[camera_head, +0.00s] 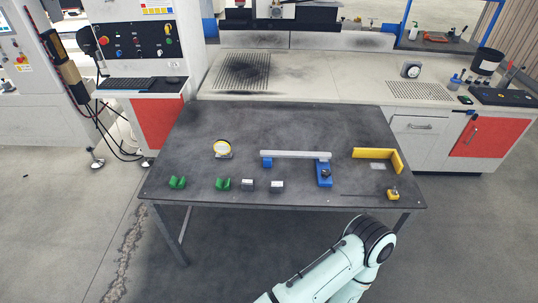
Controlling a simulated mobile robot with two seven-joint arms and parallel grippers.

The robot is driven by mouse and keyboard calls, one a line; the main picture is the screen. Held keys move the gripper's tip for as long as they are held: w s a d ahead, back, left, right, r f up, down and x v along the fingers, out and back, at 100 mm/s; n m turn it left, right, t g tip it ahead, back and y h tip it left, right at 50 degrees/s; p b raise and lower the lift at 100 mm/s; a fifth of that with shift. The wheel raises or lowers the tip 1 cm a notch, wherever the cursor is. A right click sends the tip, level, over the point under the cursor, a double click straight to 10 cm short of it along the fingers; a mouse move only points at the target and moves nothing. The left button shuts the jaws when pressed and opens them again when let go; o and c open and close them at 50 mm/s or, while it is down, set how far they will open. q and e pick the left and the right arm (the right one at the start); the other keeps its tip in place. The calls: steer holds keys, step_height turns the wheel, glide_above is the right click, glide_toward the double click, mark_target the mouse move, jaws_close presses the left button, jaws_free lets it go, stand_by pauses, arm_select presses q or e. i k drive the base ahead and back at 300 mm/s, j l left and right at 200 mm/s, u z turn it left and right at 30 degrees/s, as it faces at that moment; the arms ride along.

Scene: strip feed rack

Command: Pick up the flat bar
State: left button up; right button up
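The flat bar (295,154) is a long light-grey piece near the middle of the dark worktable. It lies level, left to right. Its left end is over a small blue block (267,162). Its right end is at the far end of a longer blue fixture (324,176) with a dark knob. Whether it is clamped there I cannot tell. One of my arms shows in front of the table, at the bottom right, apart from the bar. Neither gripper shows.
The table's left and back areas are clear. A machine bench (310,89) stands behind.

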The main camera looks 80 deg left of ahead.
mark_target(271, 154)
steer(key=u, duration=2.5)
steer(key=i+l+u, duration=0.2)
steer(key=l+u, duration=0.2)
steer(key=k+l, duration=0.05)
